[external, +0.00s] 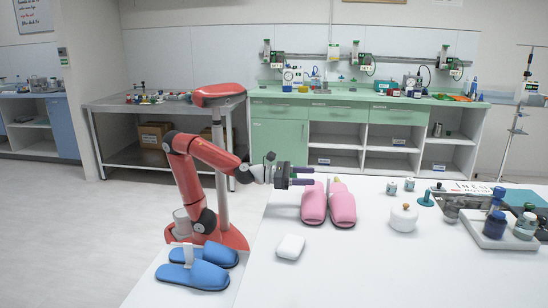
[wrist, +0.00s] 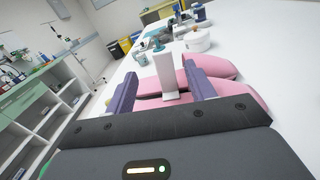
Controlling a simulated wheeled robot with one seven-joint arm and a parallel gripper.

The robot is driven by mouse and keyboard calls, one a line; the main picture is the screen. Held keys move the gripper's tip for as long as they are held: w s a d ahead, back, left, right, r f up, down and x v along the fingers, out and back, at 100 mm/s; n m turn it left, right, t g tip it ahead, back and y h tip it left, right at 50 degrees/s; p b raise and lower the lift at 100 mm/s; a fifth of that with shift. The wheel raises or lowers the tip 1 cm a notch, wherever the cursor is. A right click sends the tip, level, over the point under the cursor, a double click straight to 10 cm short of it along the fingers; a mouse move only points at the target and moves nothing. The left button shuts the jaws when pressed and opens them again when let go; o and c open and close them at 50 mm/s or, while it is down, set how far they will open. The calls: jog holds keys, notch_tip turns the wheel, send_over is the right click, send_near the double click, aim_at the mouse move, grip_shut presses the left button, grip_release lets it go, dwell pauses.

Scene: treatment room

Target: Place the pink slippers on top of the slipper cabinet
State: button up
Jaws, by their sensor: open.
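The pink slippers (external: 328,205) lie side by side on the white table (external: 350,275). In the wrist view the pink slippers (wrist: 225,70) sit beyond and below my fingers, with a white upright tab (wrist: 166,75) that seems to stand on them. My gripper (external: 308,176) is open, level, just left of and above the slippers. In the wrist view the tab shows between my purple fingers (wrist: 160,72); I cannot tell whether it is within their reach. A narrow white top (external: 150,290) at lower left may be the slipper cabinet; its front is hidden.
Blue slippers (external: 200,267) with a white tab rest on that top. A white box (external: 290,247), a round white pot (external: 403,218) and a tray with bottles (external: 500,235) stand on the table. The table's front middle is clear.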

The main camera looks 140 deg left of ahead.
send_over(328, 193)
jog(key=s, duration=0.2)
jog(key=shift+w+d+f+p, duration=0.1)
jog(key=shift+d+p, duration=0.1)
jog(key=shift+p, duration=0.2)
jog(key=shift+c, duration=0.4)
grip_shut()
